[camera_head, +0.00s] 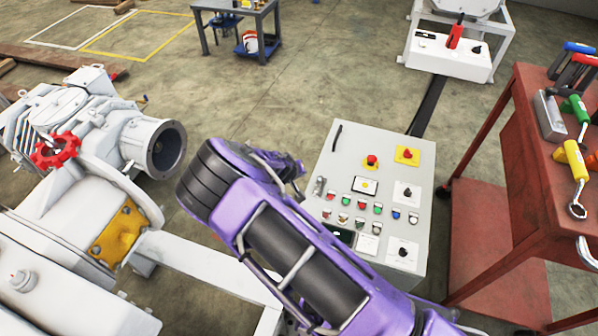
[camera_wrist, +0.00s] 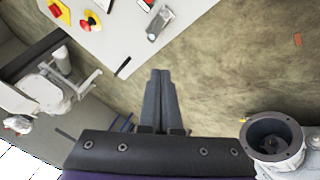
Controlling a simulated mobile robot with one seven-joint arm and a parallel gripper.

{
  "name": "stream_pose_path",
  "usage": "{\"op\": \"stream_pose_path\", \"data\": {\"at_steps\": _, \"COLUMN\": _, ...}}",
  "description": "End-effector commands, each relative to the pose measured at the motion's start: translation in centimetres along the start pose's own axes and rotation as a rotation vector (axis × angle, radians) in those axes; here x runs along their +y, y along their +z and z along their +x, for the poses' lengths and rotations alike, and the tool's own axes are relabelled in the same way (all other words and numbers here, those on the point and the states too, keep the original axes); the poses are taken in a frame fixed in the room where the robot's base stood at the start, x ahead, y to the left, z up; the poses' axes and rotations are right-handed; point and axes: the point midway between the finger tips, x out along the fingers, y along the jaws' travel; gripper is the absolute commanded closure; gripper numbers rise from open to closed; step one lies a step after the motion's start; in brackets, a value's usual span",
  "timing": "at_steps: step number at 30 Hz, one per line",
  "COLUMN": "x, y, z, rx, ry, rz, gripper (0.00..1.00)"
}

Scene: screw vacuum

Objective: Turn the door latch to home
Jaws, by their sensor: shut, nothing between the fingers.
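The door latch (camera_head: 319,186) is a small metal handle on the left edge of the light grey control panel (camera_head: 425,165). In the wrist view the latch (camera_wrist: 159,22) is near the top, a grey lever lying at a slant on the panel's edge. My gripper (camera_wrist: 160,73) is shut and empty, its dark fingers together just below the latch in that picture. A gap shows between the fingertips and the latch; its depth is unclear. In the head view my purple arm covers the panel's lower left, and my fingertips cannot be made out.
The panel carries a red button (camera_head: 371,160), a red-on-yellow button (camera_head: 407,154) and several small buttons and knobs. A white pump with an open flange (camera_head: 166,150) stands left. A red tool cart (camera_head: 520,170) stands right.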

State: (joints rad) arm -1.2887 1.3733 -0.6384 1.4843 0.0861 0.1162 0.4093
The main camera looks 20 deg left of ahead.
Motion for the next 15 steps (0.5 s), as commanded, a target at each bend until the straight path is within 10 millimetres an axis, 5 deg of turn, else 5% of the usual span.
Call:
{"op": "stream_pose_path", "data": {"at_steps": 1, "x": 0.0, "y": 0.0, "z": -0.6, "rx": 0.0, "ry": 0.0, "rz": 0.0, "gripper": 1.0}}
{"op": "stream_pose_path", "data": {"at_steps": 10, "x": 2.8, "y": 1.6, "z": -0.6, "rx": -0.09, "ry": -0.073, "rz": 0.204, "gripper": 0.46}}
{"op": "stream_pose_path", "data": {"at_steps": 15, "x": 4.9, "y": 2.0, "z": -1.2, "rx": -0.155, "ry": -0.161, "rz": 0.407, "gripper": 0.43}}
